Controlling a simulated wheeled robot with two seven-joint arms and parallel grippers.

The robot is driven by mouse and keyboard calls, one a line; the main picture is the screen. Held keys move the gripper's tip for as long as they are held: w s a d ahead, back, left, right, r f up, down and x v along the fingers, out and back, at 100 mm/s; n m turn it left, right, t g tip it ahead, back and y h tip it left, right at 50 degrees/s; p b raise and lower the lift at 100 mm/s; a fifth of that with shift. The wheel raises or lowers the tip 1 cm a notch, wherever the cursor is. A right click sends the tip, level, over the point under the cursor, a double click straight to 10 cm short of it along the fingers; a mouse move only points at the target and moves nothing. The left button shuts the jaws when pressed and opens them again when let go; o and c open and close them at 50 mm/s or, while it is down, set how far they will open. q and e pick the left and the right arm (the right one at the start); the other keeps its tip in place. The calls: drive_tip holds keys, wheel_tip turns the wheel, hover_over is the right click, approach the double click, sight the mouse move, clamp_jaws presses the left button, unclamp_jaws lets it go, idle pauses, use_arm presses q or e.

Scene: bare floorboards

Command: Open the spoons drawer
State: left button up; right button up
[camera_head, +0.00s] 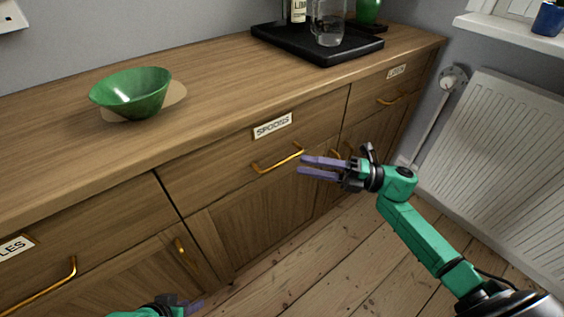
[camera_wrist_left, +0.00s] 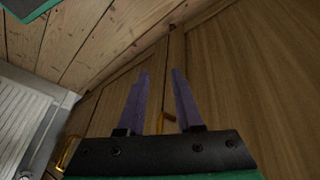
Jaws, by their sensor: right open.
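The spoons drawer (camera_head: 225,155) is in the middle of the wooden sideboard, with a "SPOONS" label (camera_head: 272,125) on its top edge and a brass bar handle (camera_head: 277,163) below. The drawer front looks flush, so it appears closed. My right gripper (camera_head: 301,165) is open, its purple fingers pointing left with the tips close to the handle's right end. I cannot tell whether they touch it. My left gripper (camera_head: 192,306) is low at the bottom edge, partly cut off. In the left wrist view its fingers (camera_wrist_left: 160,72) are apart, with nothing gripped between them.
A green bowl (camera_head: 132,94) and a black tray (camera_head: 318,46) with a glass jar (camera_head: 328,24) stand on the top. Other drawers, one labelled "LES" (camera_head: 14,247), flank the spoons drawer. A white radiator (camera_head: 500,150) is at right. Floorboards (camera_head: 300,270) in front are clear.

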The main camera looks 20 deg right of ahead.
sight(284, 160)
drive_tip(key=x, duration=0.6)
drive_tip(key=shift+w+a, duration=0.1)
drive_tip(key=shift+a, duration=0.1)
clamp_jaws()
idle(1.1)
